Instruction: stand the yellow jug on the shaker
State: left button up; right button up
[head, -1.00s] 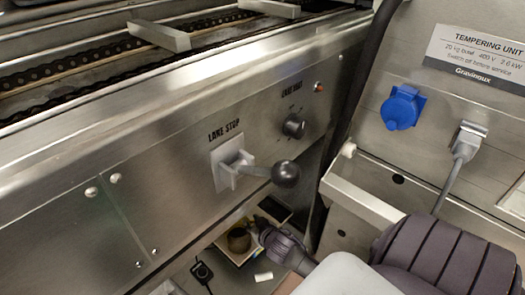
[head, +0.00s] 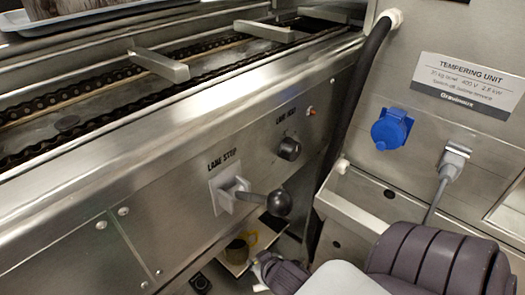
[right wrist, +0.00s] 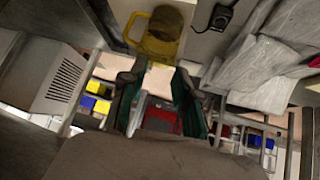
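The yellow jug (head: 240,248) stands on a low light surface below the lane-stop lever in the head view, partly hidden. In the right wrist view the jug (right wrist: 165,38) is at the top centre, its handle towards the left. My right gripper (head: 264,262) is just right of the jug in the head view. In the right wrist view the gripper (right wrist: 160,78) has its fingers apart with nothing between them, and the jug lies beyond the fingertips. I cannot pick out the shaker for sure. My left gripper is not in view.
The lane-stop lever (head: 276,204) sticks out from the steel front panel (head: 165,215) above the jug. A small black box (head: 200,284) with a cord lies left of the jug. The tempering unit (head: 430,150) stands to the right. A tray (head: 70,22) is at the top left.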

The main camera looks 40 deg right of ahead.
jog(key=s+a+r+n+g+y, duration=0.2)
jog(key=s+a+r, duration=0.4)
jog(key=s+a, duration=0.3)
jog(key=s+n+g, duration=0.1)
jog(key=s+g, duration=0.1)
jog(key=shift+r+n+g, duration=0.3)
jog(key=shift+r+g, duration=0.1)
